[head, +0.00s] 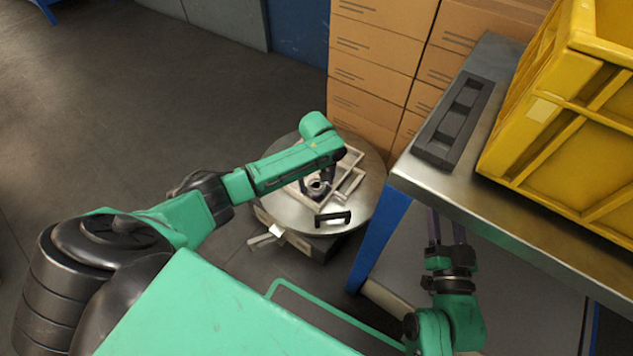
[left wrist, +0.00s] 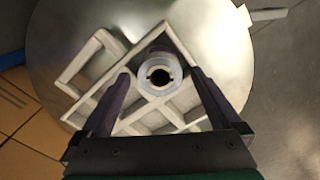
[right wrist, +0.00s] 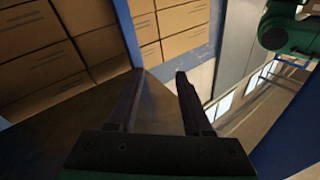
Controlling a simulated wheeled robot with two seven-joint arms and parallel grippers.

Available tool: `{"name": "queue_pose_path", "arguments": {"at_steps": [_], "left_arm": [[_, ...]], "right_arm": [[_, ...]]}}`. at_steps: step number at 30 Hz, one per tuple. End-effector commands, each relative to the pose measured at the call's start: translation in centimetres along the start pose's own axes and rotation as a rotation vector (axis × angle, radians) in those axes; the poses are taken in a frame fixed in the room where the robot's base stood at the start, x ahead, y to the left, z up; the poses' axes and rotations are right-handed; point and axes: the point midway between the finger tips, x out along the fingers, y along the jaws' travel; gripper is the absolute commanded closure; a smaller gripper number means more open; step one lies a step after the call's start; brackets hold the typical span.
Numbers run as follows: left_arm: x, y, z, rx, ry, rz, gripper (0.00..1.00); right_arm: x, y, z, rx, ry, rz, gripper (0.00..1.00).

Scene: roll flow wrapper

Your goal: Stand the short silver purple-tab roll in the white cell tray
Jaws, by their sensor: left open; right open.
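The white cell tray (head: 350,185) lies on a round metal turntable and also shows in the left wrist view (left wrist: 72,72). A short silver roll (left wrist: 160,73) with a dark hollow core stands upright at the tray, its end facing the camera; I cannot make out a purple tab. It shows small in the head view (head: 317,186). My left gripper (left wrist: 161,88) is open, its fingers on either side of the roll with visible gaps. My right gripper (head: 447,232) is open and empty beside the steel table, low down; the right wrist view (right wrist: 158,76) shows nothing between its fingers.
The turntable (head: 368,208) has a black handle-like piece (head: 333,218) near its front edge. The steel table (head: 420,178) at right carries a dark slotted holder (head: 453,120) and a yellow crate (head: 560,135). Stacked cardboard boxes (head: 375,60) stand behind. The floor at left is clear.

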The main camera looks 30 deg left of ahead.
Motion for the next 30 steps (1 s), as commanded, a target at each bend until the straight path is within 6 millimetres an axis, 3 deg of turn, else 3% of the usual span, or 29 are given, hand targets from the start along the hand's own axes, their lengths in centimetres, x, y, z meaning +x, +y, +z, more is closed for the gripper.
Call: {"name": "queue_pose_path", "arguments": {"at_steps": [3, 18, 22, 24, 30], "left_arm": [[-0.6, 0.0, 0.0, 0.0, 0.0, 0.0, 0.02], [-2.5, 0.0, 0.0, -0.001, 0.0, 0.0, 0.02], [-6.8, 0.0, 0.0, 0.0, 0.001, 0.001, 0.02], [-8.4, 0.0, 0.0, 0.0, 0.0, 0.001, 0.02], [-11.2, 0.0, 0.0, 0.0, 0.0, 0.0, 0.02]], "right_arm": [[-2.7, 0.0, 4.8, 0.03, -0.142, 0.018, 0.5], [-10.6, -1.1, 14.0, 0.126, -0.457, 0.056, 0.5], [-11.9, -2.2, 12.8, 0.138, -0.544, 0.054, 0.5], [-11.4, -2.4, 11.6, 0.131, -0.554, 0.048, 0.5], [-11.2, -2.7, 10.2, 0.123, -0.585, 0.043, 0.5]]}}
